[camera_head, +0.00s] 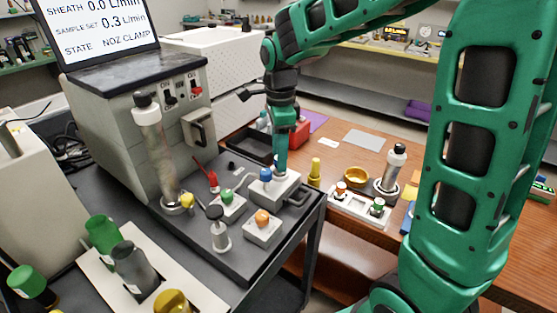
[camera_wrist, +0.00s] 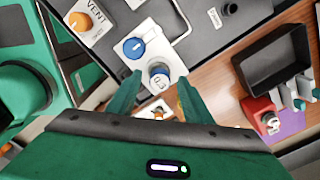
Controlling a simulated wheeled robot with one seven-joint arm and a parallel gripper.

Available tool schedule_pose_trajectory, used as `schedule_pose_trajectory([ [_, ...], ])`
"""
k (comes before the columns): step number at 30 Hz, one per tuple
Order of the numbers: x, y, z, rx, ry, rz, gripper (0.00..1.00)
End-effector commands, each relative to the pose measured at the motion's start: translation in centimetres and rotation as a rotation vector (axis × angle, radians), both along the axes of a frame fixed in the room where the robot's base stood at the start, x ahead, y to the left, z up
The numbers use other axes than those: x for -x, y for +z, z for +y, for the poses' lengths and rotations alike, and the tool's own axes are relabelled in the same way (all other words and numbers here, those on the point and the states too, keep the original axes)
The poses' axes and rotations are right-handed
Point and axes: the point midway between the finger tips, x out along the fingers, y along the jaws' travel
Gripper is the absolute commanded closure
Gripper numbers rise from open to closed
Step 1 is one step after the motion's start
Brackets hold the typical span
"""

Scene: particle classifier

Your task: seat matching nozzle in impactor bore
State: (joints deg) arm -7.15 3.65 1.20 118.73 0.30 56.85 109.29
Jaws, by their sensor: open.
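The instrument screen (camera_head: 105,25) reads sample set 0.3 L/min and state NOZ CLAMP. A white block (camera_head: 283,191) with a blue knob (camera_head: 265,174) sits on the dark cart top; in the wrist view the block (camera_wrist: 128,60) carries the blue knob (camera_wrist: 133,47) and a short round nozzle (camera_wrist: 159,71) with a label that seems to read 0.3. The nozzle stands in or on the block; its depth is unclear. My gripper (camera_wrist: 160,80) is open, fingers either side of the nozzle in that view; contact is unclear. In the head view my gripper (camera_head: 281,168) is above the block.
A white rack (camera_head: 352,209) with several small nozzles stands on the wooden table (camera_head: 330,160) at right. Blocks with green (camera_head: 226,196) and orange (camera_head: 262,217) knobs and a glass column (camera_head: 158,150) crowd the cart. A black tray (camera_wrist: 245,65) and red block (camera_wrist: 258,108) lie nearby.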

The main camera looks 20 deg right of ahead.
Motion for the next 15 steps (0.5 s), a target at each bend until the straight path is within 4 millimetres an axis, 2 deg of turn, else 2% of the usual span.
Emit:
schedule_pose_trajectory([
  [3, -0.1, 2.6, 0.0, -0.001, -0.001, -0.005, 0.54],
  [9, -0.1, 6.4, -0.1, 0.0, -0.001, -0.003, 0.54],
  [15, 0.0, 8.8, -0.1, -0.001, -0.001, -0.001, 0.54],
])
